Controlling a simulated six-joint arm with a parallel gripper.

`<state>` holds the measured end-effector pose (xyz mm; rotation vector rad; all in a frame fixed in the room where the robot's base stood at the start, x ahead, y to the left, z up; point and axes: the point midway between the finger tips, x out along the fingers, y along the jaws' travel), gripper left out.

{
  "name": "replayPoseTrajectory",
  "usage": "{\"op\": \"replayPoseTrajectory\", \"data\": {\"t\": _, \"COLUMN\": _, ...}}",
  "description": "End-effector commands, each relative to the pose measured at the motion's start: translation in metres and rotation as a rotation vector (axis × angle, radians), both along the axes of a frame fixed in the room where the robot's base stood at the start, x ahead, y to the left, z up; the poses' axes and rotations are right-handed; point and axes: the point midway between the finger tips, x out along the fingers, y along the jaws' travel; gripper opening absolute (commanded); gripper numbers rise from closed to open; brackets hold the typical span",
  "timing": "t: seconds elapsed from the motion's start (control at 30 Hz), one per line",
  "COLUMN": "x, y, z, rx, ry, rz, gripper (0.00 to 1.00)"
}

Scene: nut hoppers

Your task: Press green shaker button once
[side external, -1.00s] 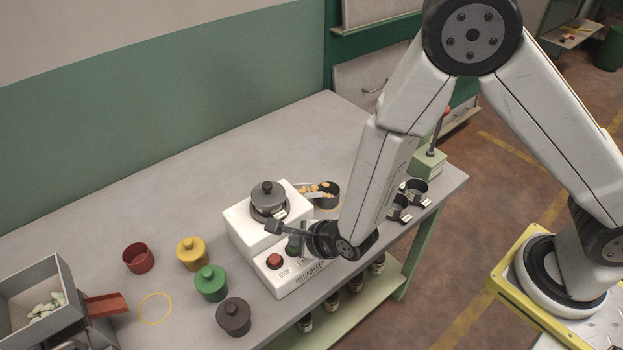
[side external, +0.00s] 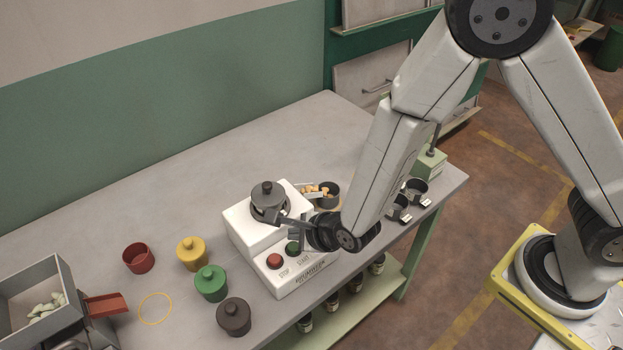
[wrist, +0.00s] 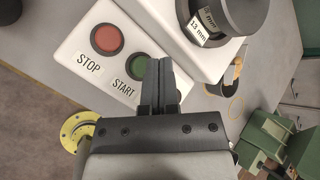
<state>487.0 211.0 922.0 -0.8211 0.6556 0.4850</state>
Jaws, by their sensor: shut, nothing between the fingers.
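The white shaker machine (side external: 240,226) stands on the table with a grey lidded pot (side external: 268,200) on top. Its front panel carries a green START button (side external: 292,248) and a red STOP button (side external: 274,261). My gripper (side external: 284,220) is shut and empty, its fingers above the panel close to the pot. In the wrist view, the closed fingertips (wrist: 159,62) lie just right of the green START button (wrist: 138,67), partly covering its right edge. The red STOP button (wrist: 107,40) is clear to the left. I cannot tell whether the fingers touch the machine.
Red (side external: 138,258), yellow (side external: 192,253), green (side external: 210,283) and dark (side external: 233,316) cups stand left of the shaker. A grey hopper (side external: 38,290) is at far left. A dark pan (side external: 328,195) and small black cups (side external: 416,190) are to the right. The back of the table is clear.

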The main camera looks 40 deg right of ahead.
Motion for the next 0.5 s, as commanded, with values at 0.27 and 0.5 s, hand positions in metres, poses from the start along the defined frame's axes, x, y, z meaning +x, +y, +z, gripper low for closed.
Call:
{"op": "replayPoseTrajectory", "data": {"t": 0.27, "x": 0.000, "y": 0.000, "z": 0.020, "rx": 0.001, "ry": 0.000, "rz": 0.000, "gripper": 0.00}}
{"op": "replayPoseTrajectory", "data": {"t": 0.5, "x": 0.000, "y": 0.000, "z": 0.037, "rx": 0.001, "ry": 0.000, "rz": 0.000, "gripper": 0.00}}
